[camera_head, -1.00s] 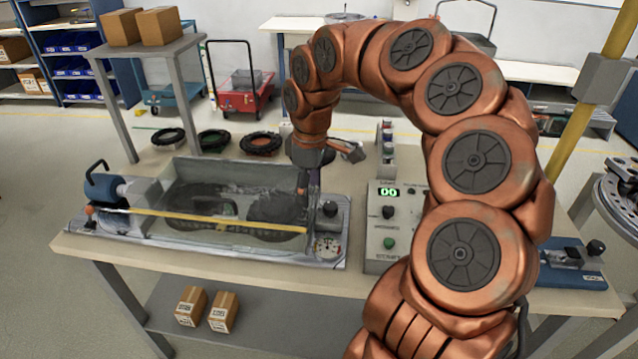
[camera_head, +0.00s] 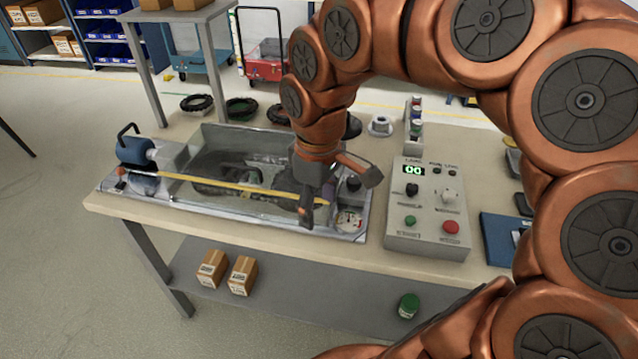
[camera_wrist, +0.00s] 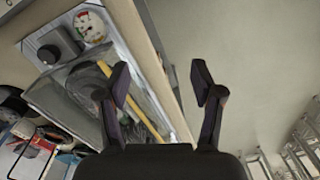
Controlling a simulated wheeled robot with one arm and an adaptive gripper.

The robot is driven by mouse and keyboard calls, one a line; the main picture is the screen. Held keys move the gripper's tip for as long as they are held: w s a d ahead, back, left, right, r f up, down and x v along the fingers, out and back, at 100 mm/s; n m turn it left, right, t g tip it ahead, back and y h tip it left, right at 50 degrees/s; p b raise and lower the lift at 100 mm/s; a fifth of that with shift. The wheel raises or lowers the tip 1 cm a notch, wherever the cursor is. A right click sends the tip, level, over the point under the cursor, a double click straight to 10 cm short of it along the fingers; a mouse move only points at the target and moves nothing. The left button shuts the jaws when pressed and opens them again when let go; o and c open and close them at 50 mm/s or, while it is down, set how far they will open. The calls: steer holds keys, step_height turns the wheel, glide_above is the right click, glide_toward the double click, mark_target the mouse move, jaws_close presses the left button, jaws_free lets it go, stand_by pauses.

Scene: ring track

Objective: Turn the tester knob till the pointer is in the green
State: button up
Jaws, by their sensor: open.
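A grey fixture (camera_head: 258,213) with a clear-walled basin stands at the table's front left. Its right end carries a round white gauge (camera_head: 350,220) with coloured marks, and a black knob (camera_head: 353,185) just behind it. The pointer's reading is too small to make out. In the wrist view the knob (camera_wrist: 58,45) and gauge (camera_wrist: 90,27) are at the upper left, outside the jaws. My gripper (camera_head: 338,198) is open and empty above the fixture's right end. In the wrist view its fingertips (camera_wrist: 161,70) are spread over the table edge and floor.
A grey control box (camera_head: 428,235) with a green "00" display, knobs and buttons stands right of the fixture. A yellow bar (camera_head: 220,183) crosses the basin. Black rings (camera_head: 240,108) lie behind it. A blue device (camera_head: 500,238) is at the right. Boxes (camera_head: 243,275) sit on the lower shelf.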

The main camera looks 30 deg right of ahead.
steer(key=shift+m+g, duration=0.3)
steer(key=shift+m, duration=0.5)
steer(key=shift+s+a+f, duration=0.15)
steer(key=shift+s+a, duration=0.15)
steer(key=shift+s, duration=0.6)
steer(key=shift+s+a+f, duration=0.1)
steer(key=shift+s+a, duration=0.15)
steer(key=shift+s, duration=0.6)
steer(key=shift+s+a+f, duration=0.15)
steer(key=shift+s+a, duration=0.15)
steer(key=shift+s, duration=0.6)
steer(key=s+a+f+m+g+p, duration=0.1)
steer(key=s+f+m, duration=0.2)
steer(key=s, duration=0.8)
steer(key=shift+a+f+m, duration=0.15)
steer(key=shift+f+m, duration=0.1)
steer(key=shift+m, duration=0.55)
